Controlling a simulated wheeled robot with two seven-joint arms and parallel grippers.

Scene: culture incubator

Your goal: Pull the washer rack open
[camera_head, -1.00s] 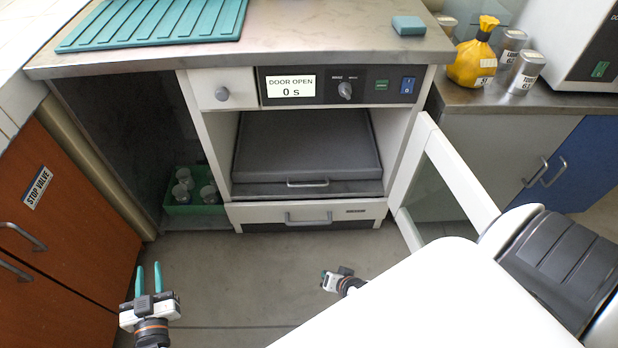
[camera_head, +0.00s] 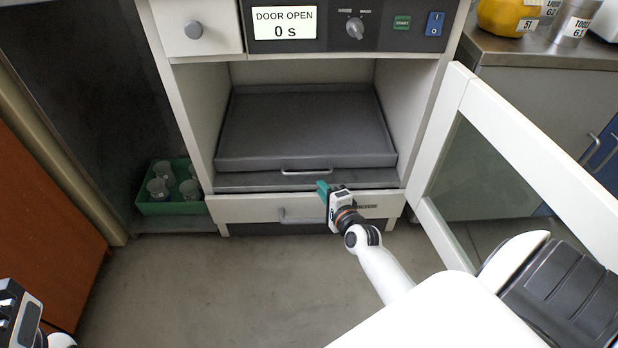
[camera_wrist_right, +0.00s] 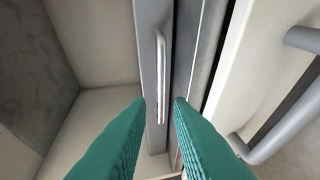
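The washer rack (camera_head: 300,125) is a grey tray inside the open washer chamber, with a thin metal bar handle (camera_head: 307,171) on its front edge. My right gripper (camera_head: 323,188) is in front of the washer, just below and a little right of that handle. In the right wrist view, its two teal fingers (camera_wrist_right: 158,100) are apart with nothing held between them. The rack handle (camera_wrist_right: 161,75) shows upright ahead of the gap, near the fingertips. Only the body of my left gripper (camera_head: 18,312) shows at the lower left; its fingers are hidden.
The washer door (camera_head: 530,150) stands open at the right, beside my right arm. A lower drawer (camera_head: 245,208) with its own handle (camera_head: 300,216) lies under the chamber. A green crate (camera_head: 170,208) with glassware is at left. The display (camera_head: 284,23) reads DOOR OPEN. The floor in front is clear.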

